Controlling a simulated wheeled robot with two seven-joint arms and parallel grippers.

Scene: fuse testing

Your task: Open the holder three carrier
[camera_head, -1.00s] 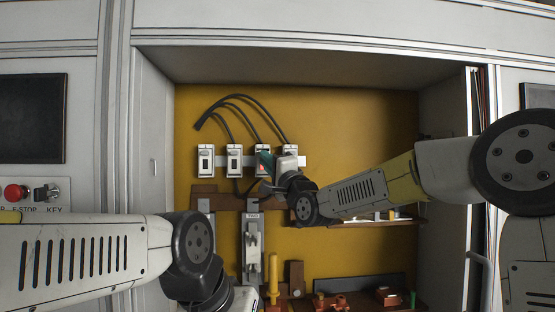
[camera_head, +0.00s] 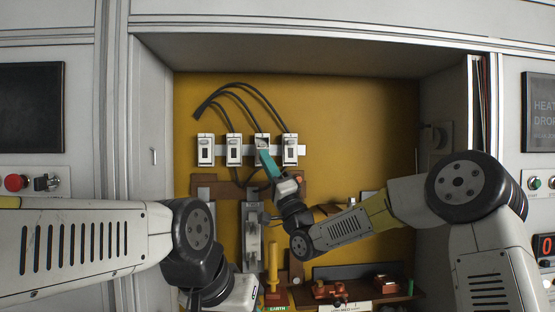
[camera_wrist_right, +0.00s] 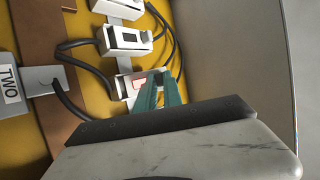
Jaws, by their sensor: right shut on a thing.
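Several white fuse holders hang in a row on the yellow back panel. Holder three (camera_head: 262,139) is third from the left. My right gripper (camera_head: 264,155) reaches it from below right, its teal fingers at the lower front of the holder. In the right wrist view, the teal fingers (camera_wrist_right: 157,88) are shut at a white holder with a red patch, the holder three carrier (camera_wrist_right: 128,84). The fingers hide part of the carrier, so I cannot tell how far it stands open. My left arm comes in at lower left; its fingers are out of the picture.
Holder two (camera_head: 234,150) and holder four (camera_head: 290,149) stand close on either side. Black cables (camera_head: 229,91) arch above the row. A metal unit (camera_head: 251,238) and a yellow upright handle (camera_head: 273,262) are below. Cabinet walls enclose the bay.

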